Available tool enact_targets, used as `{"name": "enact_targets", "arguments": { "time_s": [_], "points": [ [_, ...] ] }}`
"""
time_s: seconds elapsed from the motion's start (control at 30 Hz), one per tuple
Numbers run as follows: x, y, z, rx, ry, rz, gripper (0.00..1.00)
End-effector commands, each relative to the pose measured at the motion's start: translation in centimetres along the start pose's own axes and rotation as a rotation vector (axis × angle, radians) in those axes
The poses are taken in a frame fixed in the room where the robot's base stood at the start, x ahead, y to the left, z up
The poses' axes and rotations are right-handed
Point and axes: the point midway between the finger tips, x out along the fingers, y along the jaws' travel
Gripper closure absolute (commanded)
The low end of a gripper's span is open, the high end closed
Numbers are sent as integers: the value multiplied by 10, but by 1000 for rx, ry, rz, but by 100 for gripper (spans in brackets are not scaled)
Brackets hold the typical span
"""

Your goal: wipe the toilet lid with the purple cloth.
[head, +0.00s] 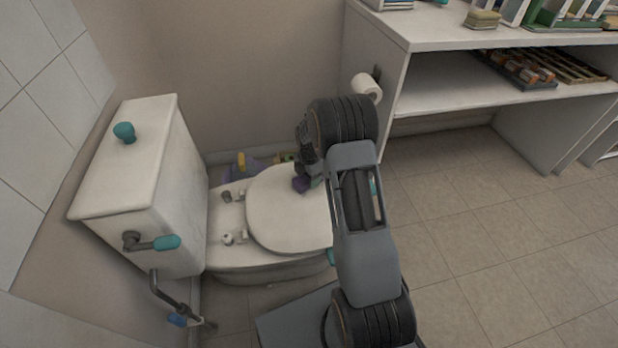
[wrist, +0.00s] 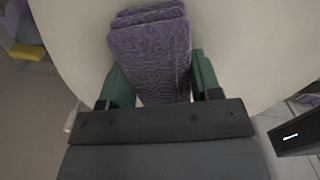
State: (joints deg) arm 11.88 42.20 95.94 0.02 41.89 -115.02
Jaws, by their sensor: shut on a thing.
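The toilet lid (head: 285,222) is a closed, rounded white lid in the head view. It also fills much of the wrist view (wrist: 235,40) as a pale surface. The purple cloth (wrist: 150,50) is a folded, textured pad in the wrist view, and a small part of it (head: 301,184) shows in the head view over the far part of the lid. My gripper (wrist: 155,80) is shut on the cloth, with a green finger on each side of it. The cloth is at or just above the lid; I cannot tell whether it touches. My arm hides the lid's right end.
The white cistern (head: 185,190) stands left of the lid, with a teal knob (head: 124,132) on top. A toilet roll (head: 366,87) hangs on the side of a white shelf unit (head: 440,80). Purple and yellow items lie on the floor behind the toilet. The tiled floor at right is clear.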

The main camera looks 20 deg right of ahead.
Motion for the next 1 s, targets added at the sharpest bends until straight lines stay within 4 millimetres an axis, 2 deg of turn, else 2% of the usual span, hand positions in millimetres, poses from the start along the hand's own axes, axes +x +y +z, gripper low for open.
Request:
{"name": "enact_targets", "arguments": {
  "time_s": [0.27,1.0],
  "points": [
    [-8,0,0,0,0,1,61],
    [-68,0,0,0,0,0,61]
  ]
}}
